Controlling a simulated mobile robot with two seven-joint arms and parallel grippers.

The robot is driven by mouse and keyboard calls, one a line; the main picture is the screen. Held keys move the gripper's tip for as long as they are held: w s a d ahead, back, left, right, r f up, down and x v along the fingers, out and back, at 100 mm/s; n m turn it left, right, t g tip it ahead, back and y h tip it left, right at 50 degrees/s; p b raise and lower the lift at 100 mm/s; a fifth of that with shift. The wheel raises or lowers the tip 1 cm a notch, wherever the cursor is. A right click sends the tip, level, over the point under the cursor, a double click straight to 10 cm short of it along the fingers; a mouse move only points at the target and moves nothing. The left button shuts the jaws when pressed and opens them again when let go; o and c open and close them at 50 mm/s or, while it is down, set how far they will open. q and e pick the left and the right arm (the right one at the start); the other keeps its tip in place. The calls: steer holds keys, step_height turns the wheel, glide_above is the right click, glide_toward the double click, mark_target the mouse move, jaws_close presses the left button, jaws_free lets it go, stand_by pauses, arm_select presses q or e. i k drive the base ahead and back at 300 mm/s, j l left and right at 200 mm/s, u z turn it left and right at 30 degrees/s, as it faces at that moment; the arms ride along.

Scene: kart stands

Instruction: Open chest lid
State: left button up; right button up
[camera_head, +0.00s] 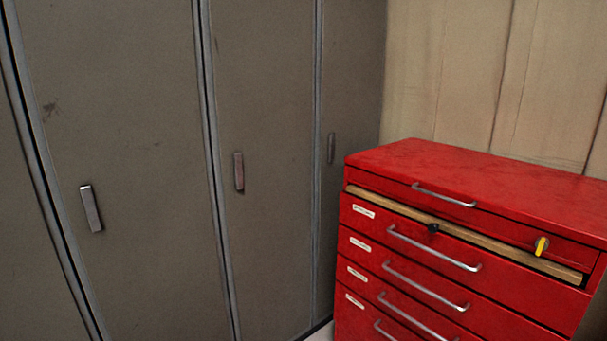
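A red metal tool chest (365,252) stands at the right of the head view, in the corner by the wall. Its lid (480,178) is down, with a silver bar handle (444,196) on the lid's front edge. A top drawer below it shows a light wooden-looking strip (470,234), a black knob (433,228) and a yellow tool handle or key (541,246). Several drawers with silver handles sit below. Neither of my grippers shows in the view.
Tall grey lockers (130,150) with upright metal handles line the left and reach the corner beside the chest. A beige panelled wall (450,80) is behind the chest. Only a small patch of pale floor (322,332) shows.

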mark_target(569, 206)
steer(key=z, duration=0.5)
steer(key=i+j+z, duration=0.25)
steer(key=z, duration=0.2)
steer(key=i+j+z, duration=0.2)
steer(key=j+z, duration=0.25)
steer(key=i+j, duration=0.15)
steer(key=j, duration=0.15)
steer(key=i+j+z, duration=0.15)
steer(key=j, duration=0.45)
steer(key=i+j+z, duration=0.1)
steer(key=i+j, duration=0.1)
steer(key=j, duration=0.1)
